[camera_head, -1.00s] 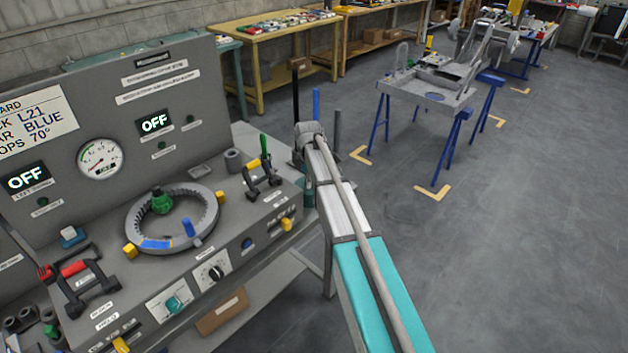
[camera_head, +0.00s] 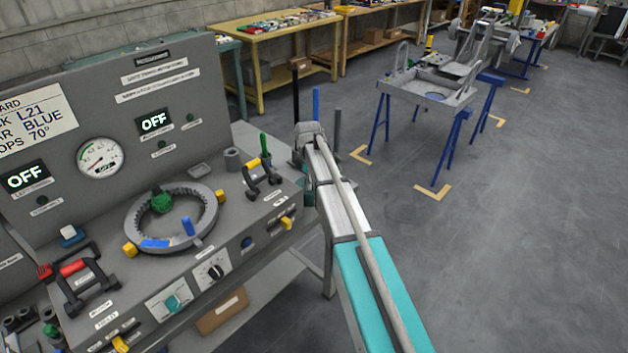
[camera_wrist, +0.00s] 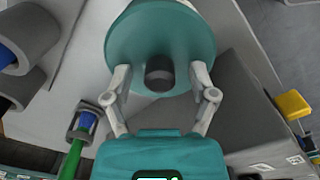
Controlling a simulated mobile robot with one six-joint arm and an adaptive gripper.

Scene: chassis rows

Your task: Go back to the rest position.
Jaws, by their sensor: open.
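My gripper (camera_wrist: 160,82) is open in the wrist view, with its two grey fingers spread apart. Nothing shows held between them. A round teal part with a dark round centre fills the view beyond the fingertips; I cannot tell whether it is part of my own body. In the head view my white and teal arm reaches forward beside the right end of the control bench (camera_head: 222,218). Its far end is there, and the gripper's fingers cannot be made out.
The bench holds a toothed ring (camera_head: 133,222) and a green-handled tool (camera_head: 264,146), also in the wrist view (camera_wrist: 72,160). Grey tubes (camera_wrist: 38,32) stand close at the left there, and a yellow block (camera_wrist: 293,105) at the right. Open floor (camera_head: 540,220) lies right, before a blue-legged stand (camera_head: 456,140).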

